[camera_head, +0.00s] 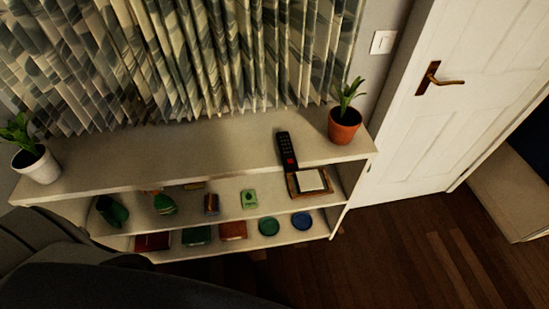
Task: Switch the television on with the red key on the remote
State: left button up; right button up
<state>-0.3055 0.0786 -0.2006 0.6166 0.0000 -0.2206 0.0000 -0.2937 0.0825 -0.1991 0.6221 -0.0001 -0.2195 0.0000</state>
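The remote (286,147) is a slim black handset lying on the top of the white shelf unit, right of its middle. Its red key (291,161) shows at the end nearer the shelf's front edge. The television is not in this view. Neither of my grippers is in view, so nothing is seen touching the remote.
A small framed item (309,182) is just below the remote at the shelf front. A terracotta plant pot (344,126) stands to its right, a white pot (37,165) far left. The shelf top (190,150) between is clear. Patterned curtains (220,50) hang behind; a white door (440,110) is right.

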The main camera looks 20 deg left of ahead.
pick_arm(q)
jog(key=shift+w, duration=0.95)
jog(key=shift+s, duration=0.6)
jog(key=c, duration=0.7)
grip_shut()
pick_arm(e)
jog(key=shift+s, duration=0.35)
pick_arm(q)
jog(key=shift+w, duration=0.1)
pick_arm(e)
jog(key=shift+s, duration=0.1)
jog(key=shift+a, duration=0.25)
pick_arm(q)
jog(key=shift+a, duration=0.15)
